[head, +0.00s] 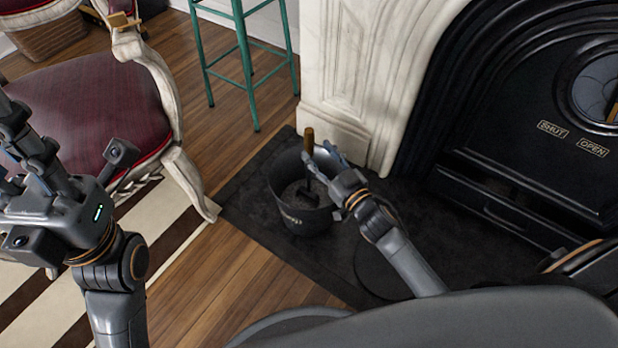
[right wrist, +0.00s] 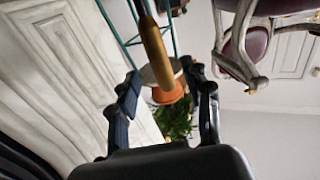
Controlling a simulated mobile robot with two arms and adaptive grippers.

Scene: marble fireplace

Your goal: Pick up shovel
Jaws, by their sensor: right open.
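The shovel (head: 308,141) stands upright in a dark bucket (head: 272,181) on the hearth, its wooden handle up and its lower part inside the bucket. My right gripper (head: 322,158) is open at the handle, over the bucket's rim. In the right wrist view the shovel's handle (right wrist: 154,45) reaches down toward the gap between the two spread fingers of the right gripper (right wrist: 160,78); I cannot tell whether they touch it. My left gripper (head: 22,140) is raised at the left edge, away from the shovel; its finger opening is unclear.
The black fireplace (head: 480,110) and its white marble surround (head: 345,80) rise right behind the bucket. A red-seated chair (head: 95,95) stands at left on a striped rug (head: 165,225). A green stool (head: 245,60) is at the back. Wooden floor between chair and hearth is clear.

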